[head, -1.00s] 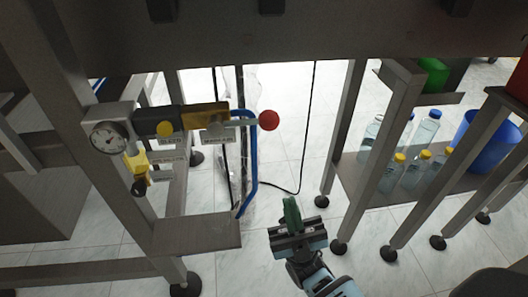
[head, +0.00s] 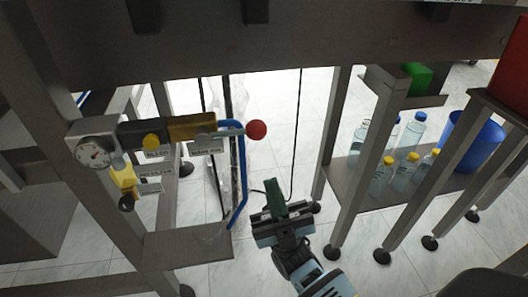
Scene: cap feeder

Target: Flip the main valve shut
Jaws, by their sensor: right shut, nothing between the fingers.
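The main valve is on a pipe assembly fixed to the frame at the left. Its lever (head: 228,132) points to the right, in line with the brass body (head: 192,127), and ends in a red ball knob (head: 257,130). A blue hose (head: 241,180) hangs just left of and below the knob. My right gripper (head: 274,192) is below and slightly right of the knob, apart from it. Its green fingers are shut and empty, pointing up in the picture. My left gripper is not in view.
A pressure gauge (head: 96,152) and a yellow fitting (head: 123,177) sit left of the valve. A steel beam (head: 330,45) crosses above. Several bottles with yellow or blue caps (head: 405,172) and a blue bin (head: 470,140) stand at the right. Open floor lies between the frames.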

